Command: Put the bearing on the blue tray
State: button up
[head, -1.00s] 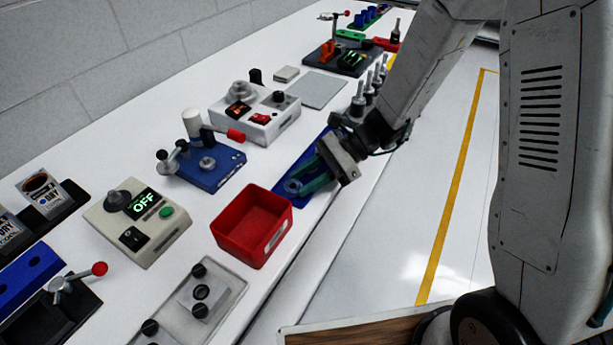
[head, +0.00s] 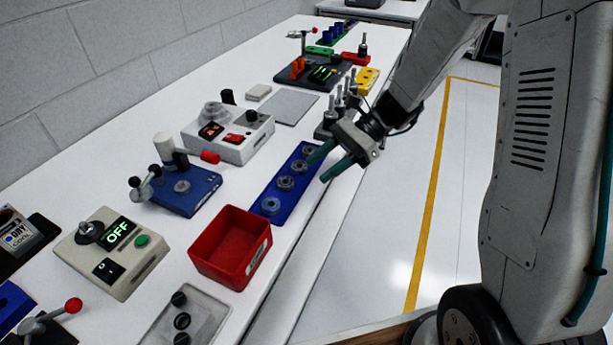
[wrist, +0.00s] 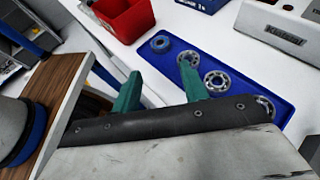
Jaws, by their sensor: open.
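The blue tray (head: 262,213) is a long narrow strip on the white bench, behind the red bin. Several ring-shaped bearings lie on it in a row. The bearing at its near end (head: 271,205) looks bluish grey; in the wrist view (wrist: 160,43) it sits at the tray's left end, flat and apart from the fingers. The other bearings (wrist: 217,82) are silvery. My gripper (head: 319,167) is open and empty, its teal fingers above the tray's right edge. In the wrist view my gripper (wrist: 160,72) partly covers the tray and a bearing.
The red bin (head: 231,248) stands just in front of the tray. A blue fixture (head: 180,190) and a white box with switches (head: 228,135) stand to the left. Upright metal pegs (head: 340,108) stand beyond the tray. The bench edge and open floor lie to the right.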

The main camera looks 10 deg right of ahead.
jog(key=shift+w+d+r, duration=0.1)
jog(key=shift+d+r, duration=0.15)
jog(key=shift+d, duration=0.25)
jog(key=s+d+r+n+t+h, duration=0.1)
jog(key=s+d+r+n+h, duration=0.2)
jog(key=s, duration=0.4)
jog(key=s+d+r+n+t+h, duration=0.2)
jog(key=s+d+r+n+h, duration=0.1)
jog(key=s+r+n+h, duration=0.2)
jog(key=s+d+r+n+t+h, duration=0.1)
jog(key=s+d+r+n+h, duration=0.2)
jog(key=s+n, duration=0.4)
jog(key=shift+s+d+r+t+h, duration=0.4)
jog(key=shift+s+r+h, duration=0.3)
jog(key=shift+s+r, duration=0.65)
jog(key=shift+a+f, duration=0.1)
